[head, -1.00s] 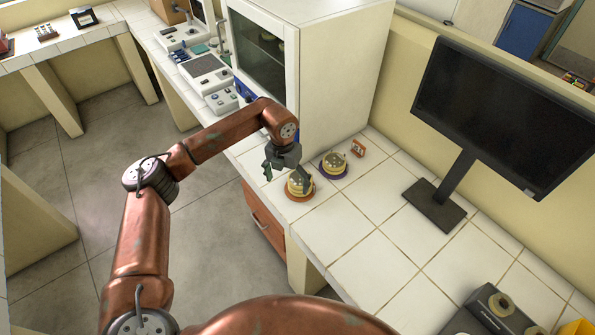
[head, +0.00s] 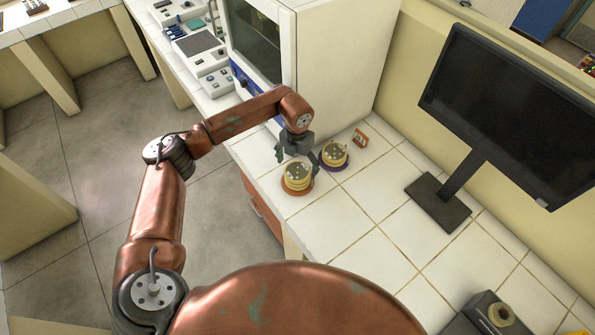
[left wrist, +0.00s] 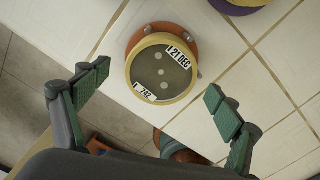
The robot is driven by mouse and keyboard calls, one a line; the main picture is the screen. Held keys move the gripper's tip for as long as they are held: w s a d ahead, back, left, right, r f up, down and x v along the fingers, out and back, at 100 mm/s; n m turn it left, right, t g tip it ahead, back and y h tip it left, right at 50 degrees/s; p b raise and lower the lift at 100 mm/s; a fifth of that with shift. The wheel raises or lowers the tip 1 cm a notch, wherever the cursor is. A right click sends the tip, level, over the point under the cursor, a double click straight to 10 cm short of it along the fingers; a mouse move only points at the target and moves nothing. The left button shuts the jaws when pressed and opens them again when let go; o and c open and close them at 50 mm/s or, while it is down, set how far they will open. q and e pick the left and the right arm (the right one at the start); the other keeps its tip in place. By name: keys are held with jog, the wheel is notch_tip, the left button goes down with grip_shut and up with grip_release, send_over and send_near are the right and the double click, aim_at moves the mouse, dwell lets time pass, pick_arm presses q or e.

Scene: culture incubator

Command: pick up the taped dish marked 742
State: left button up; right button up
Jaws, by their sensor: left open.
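The dish marked 742 (left wrist: 160,75) is a round, yellow-rimmed dish with white label strips reading 21 DEC and 742. It sits on an orange round base on the white tiled bench; it also shows in the head view (head: 296,178). My left gripper (head: 297,162) is open and empty above the dish, pointing down. In the left wrist view its green-padded fingers (left wrist: 158,88) are spread to either side of the dish, apart from it. My right gripper is not in view.
A similar yellow stack on a purple base (head: 334,157) stands just right of the dish. The white incubator cabinet (head: 345,50) rises behind, and a monitor (head: 510,110) stands right. The middle bench tiles are clear.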

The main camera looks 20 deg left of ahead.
pick_arm(q)
jog(key=shift+f, duration=0.95)
jog(key=shift+d, duration=0.1)
jog(key=shift+c, duration=0.6)
jog(key=c, duration=1.2)
jog(key=shift+r, duration=0.1)
